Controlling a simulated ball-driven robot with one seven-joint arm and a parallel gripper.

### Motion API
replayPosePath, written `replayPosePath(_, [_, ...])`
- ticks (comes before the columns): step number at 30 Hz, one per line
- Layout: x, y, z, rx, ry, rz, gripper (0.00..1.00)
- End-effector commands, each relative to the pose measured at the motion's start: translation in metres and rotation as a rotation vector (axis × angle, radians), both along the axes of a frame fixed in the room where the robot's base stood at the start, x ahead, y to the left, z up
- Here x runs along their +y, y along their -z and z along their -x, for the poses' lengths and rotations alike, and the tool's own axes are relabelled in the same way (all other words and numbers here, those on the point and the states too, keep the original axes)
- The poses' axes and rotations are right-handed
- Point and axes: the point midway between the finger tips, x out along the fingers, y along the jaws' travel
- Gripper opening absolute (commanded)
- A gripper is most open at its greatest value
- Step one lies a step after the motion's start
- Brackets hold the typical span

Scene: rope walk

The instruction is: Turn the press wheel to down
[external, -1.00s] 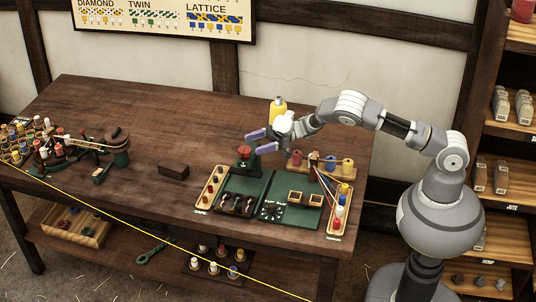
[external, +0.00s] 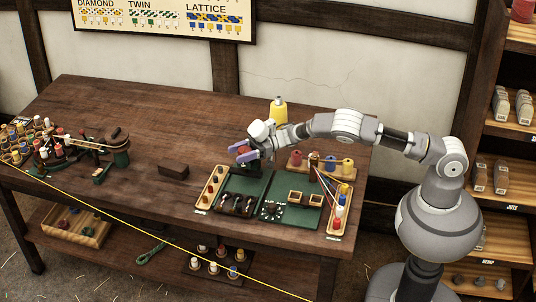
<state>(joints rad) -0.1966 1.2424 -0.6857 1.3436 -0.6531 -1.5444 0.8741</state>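The press wheel appears to be the red top (external: 243,150) of a small dark green press (external: 252,167) at the back left of the green board. My gripper (external: 243,151) is at the red top, pointing down and left. Its two purple fingers stand apart, one on the far left side and one on the near right side of the red top. The fingers and the gripper body hide much of the wheel. I cannot tell whether the fingers touch it or how the wheel is turned.
The green board (external: 289,215) holds a dial and small wooden frames. A wooden peg tray (external: 211,188) flanks it on the left. A yellow spool (external: 279,110) stands behind my wrist. A dark block (external: 174,171) lies further left, with open tabletop around it.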

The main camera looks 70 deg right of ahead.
Motion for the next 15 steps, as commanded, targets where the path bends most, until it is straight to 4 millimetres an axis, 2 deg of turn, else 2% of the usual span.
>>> replayPosePath(1, [-0.0002, -0.0003, -0.0001, -0.001, 0.001, -0.001, 0.43])
replayPosePath(3, [-0.0003, -0.0005, -0.0001, -0.001, 0.001, -0.001, 0.27])
replayPosePath(4, [-0.0003, -0.0005, -0.0001, -0.001, 0.001, 0.000, 0.24])
replayPosePath(15, [-0.0031, -0.0045, -0.0019, -0.006, 0.070, -0.006, 0.24])
